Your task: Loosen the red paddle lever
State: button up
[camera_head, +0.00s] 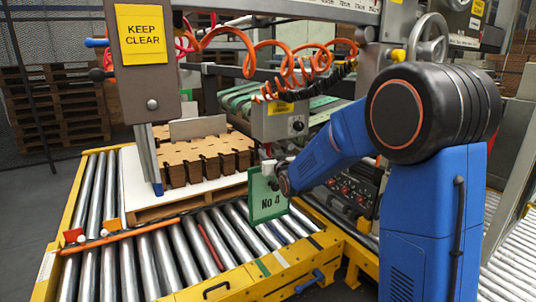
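I cannot tell for sure which part is the red paddle lever. A small red part (108,60) sits at the left edge of the grey post, between a blue handle (97,43) and a black knob (98,75). A thin red bar (209,247) also lies among the rollers. My gripper (268,174) is near the middle, well to the right of both the post and its red part.
Stacked brown cardboard blanks (205,155) sit on a white-topped pallet (130,180) on the roller conveyor (150,262). An orange bar (130,236) crosses the rollers. Orange coiled hoses (275,50) hang above. The grey post (150,90) bears a "KEEP CLEAR" sign (140,33).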

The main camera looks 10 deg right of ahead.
jog(key=shift+w, duration=0.15)
jog(key=shift+c, duration=0.5)
grip_shut()
jog(key=shift+a, duration=0.1)
jog(key=shift+s+a+r+m+g, duration=0.15)
jog(key=shift+a+m+g, duration=0.15)
jog(key=shift+m, duration=0.8)
jog(key=shift+s+a+r+m+g, duration=0.15)
jog(key=shift+a+m, duration=0.3)
jog(key=shift+m, duration=0.65)
jog(key=shift+s+a+r+m+g, duration=0.1)
jog(key=shift+a+m+g, duration=0.2)
jog(key=shift+m, duration=0.8)
